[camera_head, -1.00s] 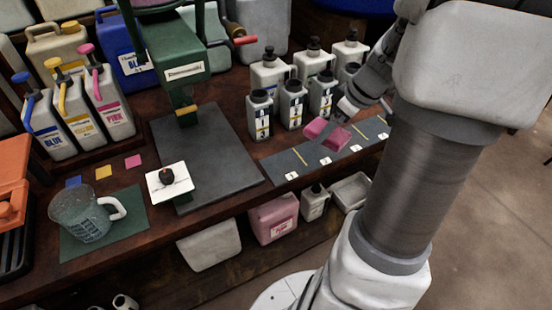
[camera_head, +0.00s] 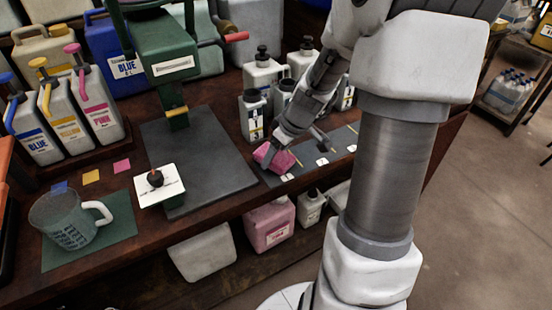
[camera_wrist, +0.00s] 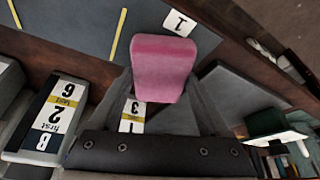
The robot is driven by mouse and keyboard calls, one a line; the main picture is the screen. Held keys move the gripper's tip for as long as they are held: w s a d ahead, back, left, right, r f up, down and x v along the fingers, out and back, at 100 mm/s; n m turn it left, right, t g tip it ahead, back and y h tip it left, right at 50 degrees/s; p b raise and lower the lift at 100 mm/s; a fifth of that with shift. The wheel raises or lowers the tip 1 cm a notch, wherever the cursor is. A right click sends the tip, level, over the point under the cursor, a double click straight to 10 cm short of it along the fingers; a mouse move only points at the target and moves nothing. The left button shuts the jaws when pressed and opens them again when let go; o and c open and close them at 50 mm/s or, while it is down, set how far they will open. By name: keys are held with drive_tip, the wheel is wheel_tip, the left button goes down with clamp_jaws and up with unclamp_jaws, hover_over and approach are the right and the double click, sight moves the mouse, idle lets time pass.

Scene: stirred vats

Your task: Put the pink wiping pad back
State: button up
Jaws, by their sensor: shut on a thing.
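The pink wiping pad (camera_head: 268,155) is held in my gripper (camera_head: 277,149), just above the left end of a dark mat (camera_head: 333,140) with white number labels and yellow lines. In the wrist view the pad (camera_wrist: 164,62) sits upright between the two fingers of my gripper (camera_wrist: 163,92), and a label reading 1 lies close beyond it. I cannot tell whether its lower edge touches the mat. A small pink square (camera_head: 122,166) lies on the bench left of the grey plate, beside a yellow square (camera_head: 91,177) and a blue one (camera_head: 59,187).
White numbered bottles (camera_head: 252,115) stand close behind my gripper. A measuring jug (camera_head: 67,222) stands at the left. Pumped canisters (camera_head: 98,108) stand behind it.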

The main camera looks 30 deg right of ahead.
drive_tip(key=shift+f, duration=0.45)
drive_tip(key=shift+f, duration=0.2)
drive_tip(key=o, duration=1.2)
drive_tip(key=shift+c, duration=0.2)
drive_tip(key=shift+r, duration=0.1)
drive_tip(key=shift+r, duration=0.2)
drive_tip(key=p+v, duration=0.3)
drive_tip(key=v, duration=0.9)
drive_tip(key=shift+p, duration=0.35)
